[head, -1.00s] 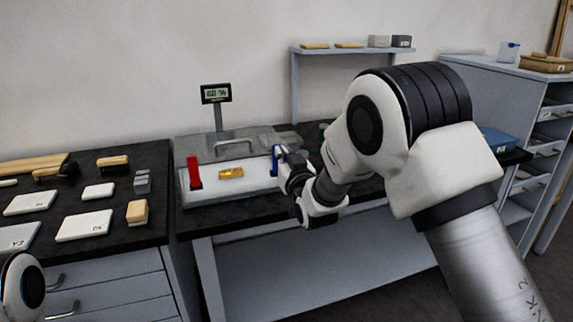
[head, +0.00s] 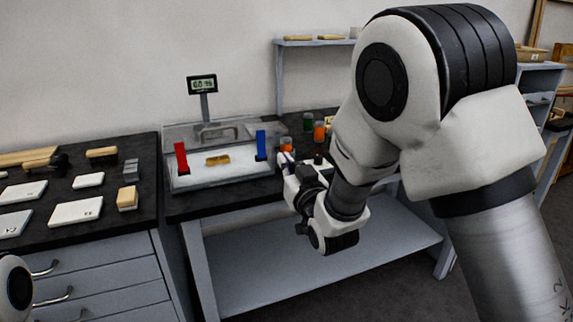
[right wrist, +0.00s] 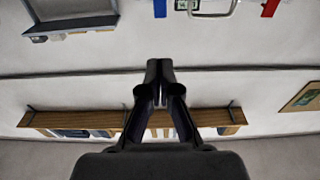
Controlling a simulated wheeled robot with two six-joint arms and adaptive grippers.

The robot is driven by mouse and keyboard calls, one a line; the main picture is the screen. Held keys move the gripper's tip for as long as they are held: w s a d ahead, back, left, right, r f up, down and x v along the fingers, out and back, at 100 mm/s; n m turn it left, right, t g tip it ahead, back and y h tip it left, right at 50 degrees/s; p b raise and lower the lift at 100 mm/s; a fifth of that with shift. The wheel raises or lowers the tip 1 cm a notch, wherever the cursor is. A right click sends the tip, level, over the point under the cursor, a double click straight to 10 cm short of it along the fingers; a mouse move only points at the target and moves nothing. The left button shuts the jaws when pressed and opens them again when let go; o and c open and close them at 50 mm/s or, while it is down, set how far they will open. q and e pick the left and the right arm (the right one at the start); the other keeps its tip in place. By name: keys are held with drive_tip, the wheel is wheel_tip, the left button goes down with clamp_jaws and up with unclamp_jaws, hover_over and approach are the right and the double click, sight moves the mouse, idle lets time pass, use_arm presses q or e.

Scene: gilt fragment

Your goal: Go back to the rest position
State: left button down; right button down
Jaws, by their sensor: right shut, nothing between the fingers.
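My right gripper (head: 287,160) is at the right front of the weighing station in the head view, right of the blue upright block and apart from it. In the right wrist view the right gripper (right wrist: 160,80) is shut and empty, with wall behind its fingers. A gold piece (head: 217,160) lies on the white tray (head: 200,182) between a red block (head: 181,158) and a blue block (head: 261,145). My left gripper is not in view; only a white part of my left arm shows at the lower left edge.
A scale display (head: 202,85) stands behind the tray. The left bench (head: 100,225) bears white plates, brushes and small blocks. Jars with orange (head: 319,131) and green stand right of the tray. A wall shelf (head: 315,42) is above. My right arm hides the bench's right part.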

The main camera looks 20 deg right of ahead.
drive_tip(key=shift+w+f, duration=0.1)
drive_tip(key=shift+w, duration=0.05)
drive_tip(key=s+d+f+g+p, duration=0.1)
drive_tip(key=s+f+g+p, duration=0.25)
drive_tip(key=f, duration=0.45)
drive_tip(key=s+d+f+m+g+p, duration=0.15)
drive_tip(key=s+f, duration=0.25)
drive_tip(key=f, duration=0.4)
drive_tip(key=s+d+f+g+p, duration=0.1)
drive_tip(key=s+f+g+p, duration=0.2)
drive_tip(key=f, duration=0.6)
drive_tip(key=s+f+g, duration=0.3)
drive_tip(key=s, duration=0.6)
drive_tip(key=s+f+g+p, duration=0.1)
drive_tip(key=s+f+g, duration=0.3)
drive_tip(key=s, duration=0.6)
drive_tip(key=s+f+g+p, duration=0.1)
drive_tip(key=s+f+g, duration=0.2)
drive_tip(key=s, duration=0.6)
drive_tip(key=shift+s+d+f+n+g, duration=0.25)
drive_tip(key=shift+n+g, duration=0.1)
drive_tip(key=shift+g, duration=0.35)
drive_tip(key=shift+h+p, duration=0.3)
